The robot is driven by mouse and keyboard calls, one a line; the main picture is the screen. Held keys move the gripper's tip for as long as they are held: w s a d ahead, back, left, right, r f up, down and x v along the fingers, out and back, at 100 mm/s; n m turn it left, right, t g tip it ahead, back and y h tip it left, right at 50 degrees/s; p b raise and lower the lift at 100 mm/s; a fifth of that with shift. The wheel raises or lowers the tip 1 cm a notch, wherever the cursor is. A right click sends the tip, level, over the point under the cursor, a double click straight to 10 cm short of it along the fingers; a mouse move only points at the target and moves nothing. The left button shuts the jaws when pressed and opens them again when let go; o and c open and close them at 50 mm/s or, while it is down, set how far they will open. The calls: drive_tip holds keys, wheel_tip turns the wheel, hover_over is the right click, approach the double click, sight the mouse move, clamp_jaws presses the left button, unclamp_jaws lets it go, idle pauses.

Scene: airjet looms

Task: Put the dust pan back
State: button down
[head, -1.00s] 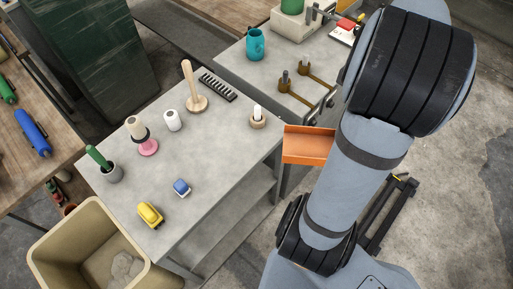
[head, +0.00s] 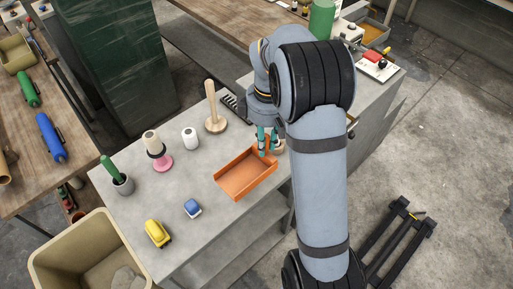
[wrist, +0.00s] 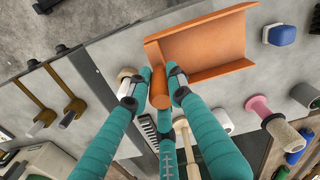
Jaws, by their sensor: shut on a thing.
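The orange dust pan (head: 246,174) is over the right part of the grey table, its tray open side up. I cannot tell whether it touches the tabletop. My gripper (head: 264,143), with teal fingers, is at the pan's back right end. In the wrist view my gripper (wrist: 160,86) is shut on the round orange handle of the dust pan (wrist: 205,45), with fingers on both sides of it. My arm hides part of the table's right side in the head view.
The grey table (head: 200,245) also holds a wooden plunger-like tool (head: 213,110), a white roll (head: 190,138), a pink-based brush (head: 157,150), a green-handled pot (head: 117,175), a blue block (head: 192,208) and a yellow thing (head: 157,233). A beige bin (head: 80,250) stands at front left.

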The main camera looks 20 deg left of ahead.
drive_tip(key=shift+w+a+f+p, duration=0.2)
drive_tip(key=shift+a+f, duration=0.2)
drive_tip(key=shift+a, duration=0.2)
drive_tip(key=shift+w+a+f+p, duration=0.15)
drive_tip(key=shift+a+f, duration=0.2)
drive_tip(key=shift+a, duration=0.2)
drive_tip(key=shift+f+p, duration=0.45)
drive_tip(key=shift+f, duration=1.55)
drive_tip(key=shift+f, duration=0.15)
drive_tip(key=c, duration=1.6)
unclamp_jaws()
wheel_tip(320, 180, up, 12)
drive_tip(key=shift+w+d+r+b, duration=0.1)
drive_tip(key=shift+r+b, duration=0.1)
drive_tip(key=shift+b, duration=0.15)
